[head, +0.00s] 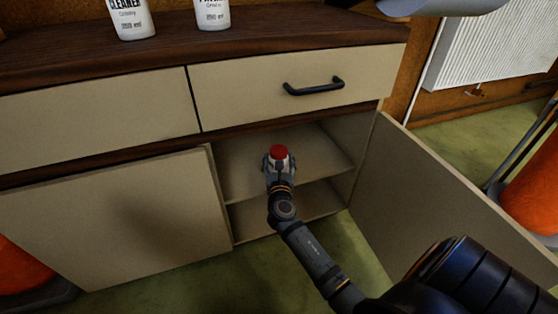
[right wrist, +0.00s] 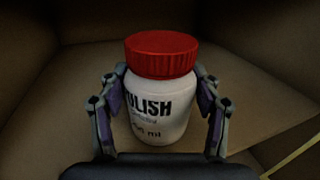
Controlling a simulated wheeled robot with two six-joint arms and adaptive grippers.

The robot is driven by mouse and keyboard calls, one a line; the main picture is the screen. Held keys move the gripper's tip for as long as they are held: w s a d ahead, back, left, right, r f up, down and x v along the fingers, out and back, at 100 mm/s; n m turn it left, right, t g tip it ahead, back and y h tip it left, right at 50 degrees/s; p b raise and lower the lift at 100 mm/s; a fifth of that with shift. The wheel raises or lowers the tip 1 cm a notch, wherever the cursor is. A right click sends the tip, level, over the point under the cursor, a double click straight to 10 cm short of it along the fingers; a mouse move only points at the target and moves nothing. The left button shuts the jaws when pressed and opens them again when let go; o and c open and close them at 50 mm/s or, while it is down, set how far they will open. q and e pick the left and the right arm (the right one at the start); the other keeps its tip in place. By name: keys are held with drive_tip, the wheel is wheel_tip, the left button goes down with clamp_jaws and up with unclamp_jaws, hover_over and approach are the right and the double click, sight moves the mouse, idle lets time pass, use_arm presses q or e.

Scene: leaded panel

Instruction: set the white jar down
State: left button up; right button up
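The white jar (right wrist: 160,115) has a red lid and dark lettering and is upright in the right wrist view. In the head view, mostly its red lid (head: 279,152) shows, inside the open cupboard. My right gripper (right wrist: 161,82) has one finger on each side of the jar, closed against its sides; in the head view the gripper (head: 279,161) reaches into the cupboard. The jar is over the cupboard's shelf (head: 245,170). I cannot tell whether its base touches the shelf. My left gripper is not in view.
The right cupboard door (head: 435,215) stands open; the left door (head: 120,220) is shut. A drawer (head: 240,92) is closed above the opening. Two white bottles (head: 132,18) stand on the countertop. The shelf around the jar looks clear.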

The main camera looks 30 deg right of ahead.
drive_tip(key=shift+o, duration=1.4)
